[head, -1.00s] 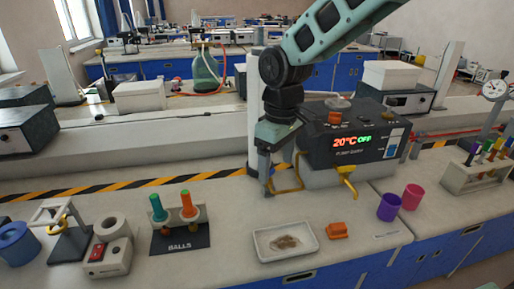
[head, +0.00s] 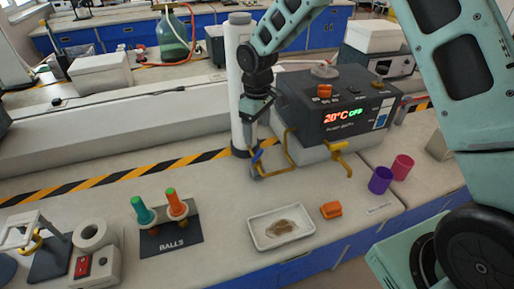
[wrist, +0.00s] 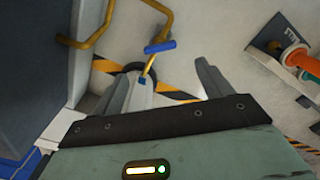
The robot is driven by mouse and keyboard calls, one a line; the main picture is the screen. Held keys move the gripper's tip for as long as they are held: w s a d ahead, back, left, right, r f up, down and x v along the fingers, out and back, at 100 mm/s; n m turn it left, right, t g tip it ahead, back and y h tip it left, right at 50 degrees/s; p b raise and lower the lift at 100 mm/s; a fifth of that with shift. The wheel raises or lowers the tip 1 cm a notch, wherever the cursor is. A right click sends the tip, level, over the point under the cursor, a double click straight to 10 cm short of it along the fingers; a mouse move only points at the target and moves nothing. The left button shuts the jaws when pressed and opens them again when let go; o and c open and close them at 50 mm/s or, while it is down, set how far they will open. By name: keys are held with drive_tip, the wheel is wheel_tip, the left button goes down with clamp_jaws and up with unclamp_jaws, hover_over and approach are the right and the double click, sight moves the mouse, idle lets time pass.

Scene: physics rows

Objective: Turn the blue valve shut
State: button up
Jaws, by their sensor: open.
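The blue valve (wrist: 160,46) shows in the wrist view as a short blue bar handle on a thin yellow stem, just beyond my fingertips. In the head view the blue valve (head: 257,156) is a small blue piece by the brass-yellow pipe (head: 290,150) at the left of the dark heater unit (head: 325,112). My gripper (wrist: 164,75) is open and empty, with its two fingers spread to either side of the stem. My gripper (head: 251,138) is just above the valve in the head view. Whether a finger touches the handle I cannot tell.
A white post (head: 237,70) stands close behind my gripper. A white tray (head: 256,237), an orange block (head: 330,211), a purple cup (head: 380,180) and a pink cup (head: 402,167) stand in front.

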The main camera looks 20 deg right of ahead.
sight(257, 154)
wheel_tip(257, 154, down, 9)
drive_tip(key=shift+f+p, duration=0.1)
drive_tip(key=shift+p, duration=0.65)
drive_tip(key=shift+c, duration=0.4)
drive_tip(key=c, duration=0.9)
